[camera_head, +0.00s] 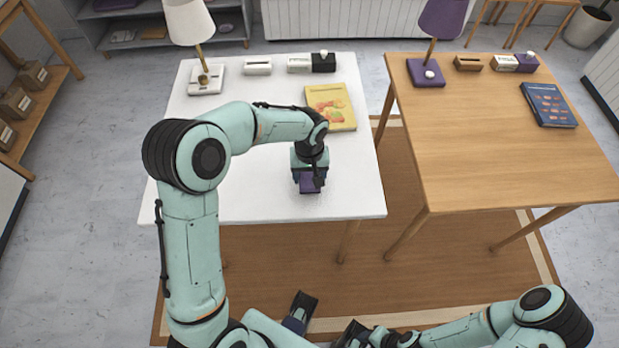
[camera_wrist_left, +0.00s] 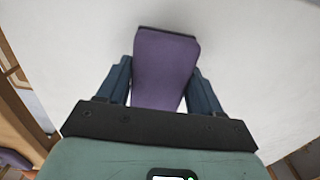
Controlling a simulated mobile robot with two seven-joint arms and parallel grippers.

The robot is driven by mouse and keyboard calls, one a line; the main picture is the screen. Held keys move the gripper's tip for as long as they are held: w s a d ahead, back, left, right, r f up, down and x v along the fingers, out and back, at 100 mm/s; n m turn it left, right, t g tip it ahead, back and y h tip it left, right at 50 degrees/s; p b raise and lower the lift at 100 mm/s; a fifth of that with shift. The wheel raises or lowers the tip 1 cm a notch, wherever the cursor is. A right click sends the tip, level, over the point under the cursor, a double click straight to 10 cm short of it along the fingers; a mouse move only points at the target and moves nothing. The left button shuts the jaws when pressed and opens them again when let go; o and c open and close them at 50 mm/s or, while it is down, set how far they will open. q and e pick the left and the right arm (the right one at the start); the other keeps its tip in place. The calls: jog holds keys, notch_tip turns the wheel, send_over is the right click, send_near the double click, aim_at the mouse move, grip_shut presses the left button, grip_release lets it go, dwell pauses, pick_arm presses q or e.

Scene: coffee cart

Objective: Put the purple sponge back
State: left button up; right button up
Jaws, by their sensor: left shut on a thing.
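The purple sponge (camera_head: 310,185) is between the fingers of my left gripper (camera_head: 309,178), over the front right part of the white table (camera_head: 250,205). In the left wrist view the sponge (camera_wrist_left: 165,70) sticks out past both dark blue fingers, and its far end has a dark edge. My left gripper (camera_wrist_left: 165,85) is shut on it. The gripper points down; I cannot tell if the sponge touches the tabletop.
A yellow book (camera_head: 330,106), a white lamp (camera_head: 190,25) and small boxes (camera_head: 257,67) stand on the white table. The wooden table (camera_head: 490,140) on the right holds a purple lamp (camera_head: 442,20), a blue book (camera_head: 548,104) and boxes. Its front is clear.

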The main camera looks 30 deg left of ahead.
aim_at(309, 175)
pick_arm(q)
notch_tip(309, 175, down, 2)
jog(key=shift+f, duration=0.2)
jog(key=shift+f, duration=0.15)
jog(key=o, duration=1)
jog(key=shift+r, duration=0.4)
notch_tip(309, 175, up, 12)
jog(key=shift+f+p, duration=0.2)
jog(key=shift+p, duration=0.3)
